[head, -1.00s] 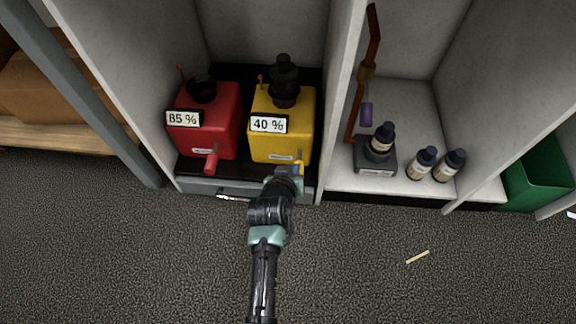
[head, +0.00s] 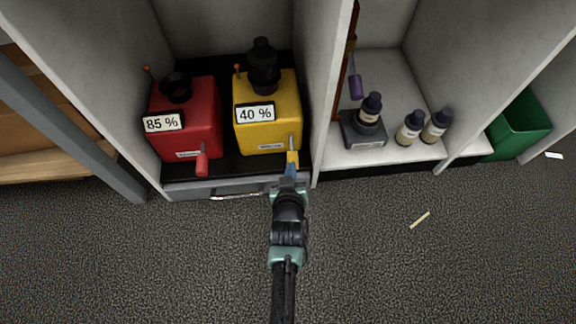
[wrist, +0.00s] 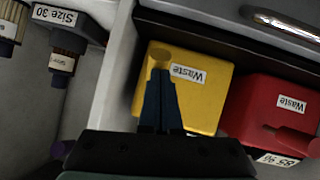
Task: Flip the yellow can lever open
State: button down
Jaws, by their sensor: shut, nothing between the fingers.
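The yellow can (head: 268,110) stands in the left shelf compartment with a "40 %" sign and a dark bottle on top. Its yellow lever (head: 292,157) hangs down at the front right of the can. My gripper (head: 290,172) is in front of the can, with its blue fingertips at the lower end of the lever. In the wrist view the shut fingers (wrist: 160,100) point at the lever (wrist: 160,56), beside the upside-down "Waste" label. The fingers hide part of the can's front. Whether they touch the lever I cannot tell.
A red can (head: 187,115) with an "85 %" sign and a red lever (head: 201,164) stands to the left. A grey divider (head: 318,90) is close on the right. Beyond it are small bottles (head: 410,128) and a grey stand (head: 362,135).

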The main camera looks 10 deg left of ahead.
jog(key=shift+w+a+f+b, duration=0.1)
jog(key=shift+w+f+b, duration=0.25)
jog(key=shift+f, duration=0.3)
jog(key=shift+w+a+f+b, duration=0.15)
jog(key=shift+f+b, duration=0.25)
jog(key=shift+f, duration=0.35)
